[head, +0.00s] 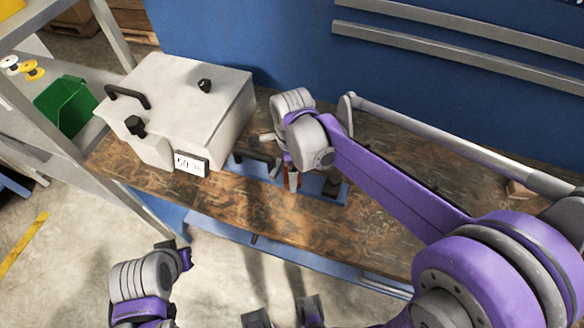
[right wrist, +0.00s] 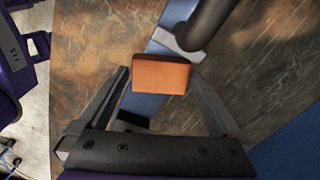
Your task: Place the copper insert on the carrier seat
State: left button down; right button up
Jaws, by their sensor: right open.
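The copper insert is an orange block (right wrist: 161,76) between the fingertips in the right wrist view. In the head view a small orange patch of it (head: 291,183) shows below my right wrist. My right gripper (right wrist: 160,88) is open, with one finger on each side of the insert and gaps visible. The insert overlaps a blue strip (right wrist: 146,107); I cannot tell what bears it. A grey bracket (right wrist: 176,42) lies just beyond the insert; I cannot tell whether it is the carrier seat. My left arm is at the lower left of the head view, its jaws unclear.
A pale box-shaped machine (head: 180,90) with black knobs and a display (head: 191,164) stands left on the worn wooden bench (head: 240,205). A dark cylinder (right wrist: 211,25) rises beside the grey bracket. A green bin (head: 68,105) is at the far left. The bench front is clear.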

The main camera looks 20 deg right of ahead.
notch_tip(320, 180, up, 12)
jog(key=p, duration=0.1)
jog(key=s+d+f+n+t, duration=0.1)
jog(key=s+d+f+n, duration=0.1)
jog(key=n, duration=0.4)
jog(key=s+d+f+n+t, duration=0.2)
jog(key=s+f+n, duration=0.3)
jog(key=s+n, duration=0.2)
jog(key=s+d+f+n+t, duration=0.2)
jog(key=s+f+n, duration=0.2)
jog(key=n, duration=0.3)
jog(key=shift+s+d, duration=0.3)
jog(key=shift+s, duration=0.4)
